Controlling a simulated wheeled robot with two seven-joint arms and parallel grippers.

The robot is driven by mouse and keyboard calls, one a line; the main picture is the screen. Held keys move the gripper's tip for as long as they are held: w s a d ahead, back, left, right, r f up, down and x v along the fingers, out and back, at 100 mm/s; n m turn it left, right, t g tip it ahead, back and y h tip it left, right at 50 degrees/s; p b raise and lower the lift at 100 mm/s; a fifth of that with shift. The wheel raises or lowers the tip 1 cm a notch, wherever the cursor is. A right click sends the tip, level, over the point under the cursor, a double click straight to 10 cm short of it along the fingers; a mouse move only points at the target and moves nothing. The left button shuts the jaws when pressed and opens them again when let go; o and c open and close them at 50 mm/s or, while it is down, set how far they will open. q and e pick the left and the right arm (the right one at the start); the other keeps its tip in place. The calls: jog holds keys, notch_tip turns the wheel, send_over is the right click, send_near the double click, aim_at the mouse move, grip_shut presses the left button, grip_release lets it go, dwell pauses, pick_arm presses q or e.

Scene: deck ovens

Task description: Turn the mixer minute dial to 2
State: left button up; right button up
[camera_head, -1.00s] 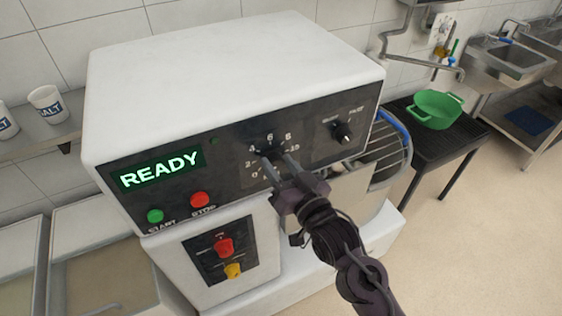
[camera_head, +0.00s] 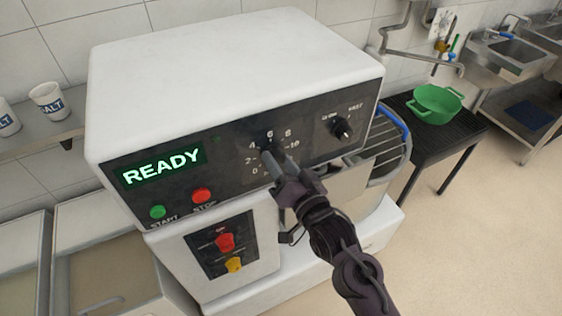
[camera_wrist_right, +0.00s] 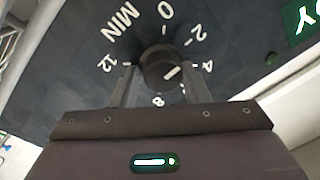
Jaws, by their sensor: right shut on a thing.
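The mixer (camera_head: 230,60) is a white machine with a dark control panel. Its minute dial (camera_wrist_right: 160,70) is a dark round knob ringed by white numbers. In the right wrist view, its white pointer mark seems directed near the 4, on the 2–4 side. My right gripper (camera_head: 272,155) is shut on the dial, with one finger on each side of it, as the right wrist view (camera_wrist_right: 160,82) also shows. In the head view the fingers hide most of the dial. My left gripper is not in view.
A green READY display (camera_head: 162,167), a green start button (camera_head: 157,212) and a red stop button (camera_head: 202,195) are left of the dial. A speed knob (camera_head: 342,128) is on the right. A green pan (camera_head: 437,106) stands on a black table (camera_head: 425,135).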

jog(key=shift+a+r, duration=0.1)
jog(key=shift+r, duration=0.05)
jog(key=o, duration=0.9)
jog(key=shift+s+a, duration=0.1)
jog(key=b+v, duration=0.3)
jog(key=v, duration=0.4)
jog(key=shift+s, duration=0.35)
